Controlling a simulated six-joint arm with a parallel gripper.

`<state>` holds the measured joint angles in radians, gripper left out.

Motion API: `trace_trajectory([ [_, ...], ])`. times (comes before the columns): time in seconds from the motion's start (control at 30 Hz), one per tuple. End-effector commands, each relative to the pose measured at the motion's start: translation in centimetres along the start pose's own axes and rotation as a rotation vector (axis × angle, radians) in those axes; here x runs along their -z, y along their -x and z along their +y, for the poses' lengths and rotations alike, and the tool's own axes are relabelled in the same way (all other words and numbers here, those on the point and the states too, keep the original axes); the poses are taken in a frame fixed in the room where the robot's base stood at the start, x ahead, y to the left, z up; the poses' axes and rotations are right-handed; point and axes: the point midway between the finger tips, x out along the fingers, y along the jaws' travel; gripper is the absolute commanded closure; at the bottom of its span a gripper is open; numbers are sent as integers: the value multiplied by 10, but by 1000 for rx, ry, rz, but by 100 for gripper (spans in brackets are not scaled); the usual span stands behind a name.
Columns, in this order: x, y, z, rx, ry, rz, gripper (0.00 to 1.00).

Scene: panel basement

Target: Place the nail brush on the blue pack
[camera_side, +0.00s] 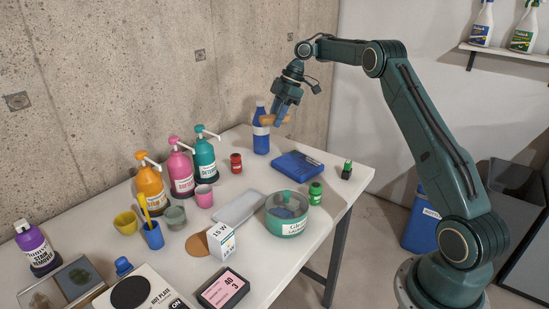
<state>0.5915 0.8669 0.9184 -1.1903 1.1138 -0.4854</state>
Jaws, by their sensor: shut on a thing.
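The nail brush is a small tan piece (267,120) in the jaws of my gripper (279,121). My gripper points down and is shut on it, high above the back of the table. The jaws hide part of the brush. The blue pack (297,165) lies flat on the table, below and to the right of my gripper. Its top is bare.
A blue bottle (261,141) stands just behind or beside the held brush; the depth gap is unclear. A red jar (236,163), a green jar (315,193), a small dark green-topped bottle (347,170) and a teal round container (287,222) stand around the pack.

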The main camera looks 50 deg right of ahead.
Motion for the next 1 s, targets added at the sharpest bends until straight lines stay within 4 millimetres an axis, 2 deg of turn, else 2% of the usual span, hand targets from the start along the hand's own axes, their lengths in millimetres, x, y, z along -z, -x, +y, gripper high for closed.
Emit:
trace_trajectory([
  [0.03,-10,12,4,-19,-32,-2,90],
  [0.2,-36,44,8,-62,-129,-13,90],
  [0.4,-58,69,9,-99,-204,-27,90],
  [0.63,-65,77,9,-112,-231,-32,90],
  [1.0,-64,72,9,-107,-233,-25,90],
])
